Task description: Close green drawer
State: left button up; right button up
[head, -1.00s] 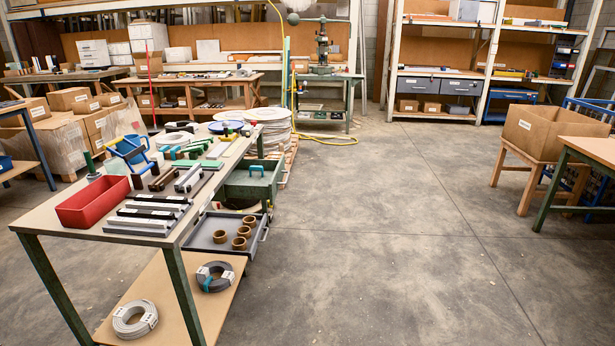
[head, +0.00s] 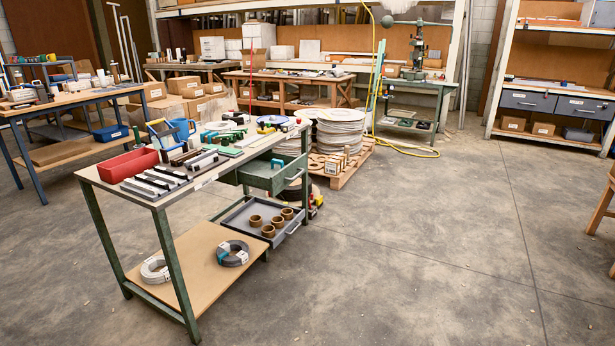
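The green drawer (head: 278,181) is under the far right part of the workbench (head: 153,196) in the head view. It is pulled out to the right, with its front and pale handle (head: 293,176) facing right. A small teal item (head: 277,164) shows at its top. Below it, a grey drawer (head: 262,221) is also pulled out and holds several brown rings (head: 268,231). Neither of my grippers is in view.
The workbench top carries a red bin (head: 130,164), metal bars and many small parts. Its lower shelf holds two cable coils (head: 233,253). A pallet with reels (head: 340,135) stands behind the drawers. The floor (head: 410,250) to the right is clear.

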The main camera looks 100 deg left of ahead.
aim_at(258, 173)
jog(key=u, duration=3.05)
jog(key=k, duration=0.45)
jog(key=u, duration=0.65)
jog(key=i, duration=1.95)
jog(key=z, duration=0.65)
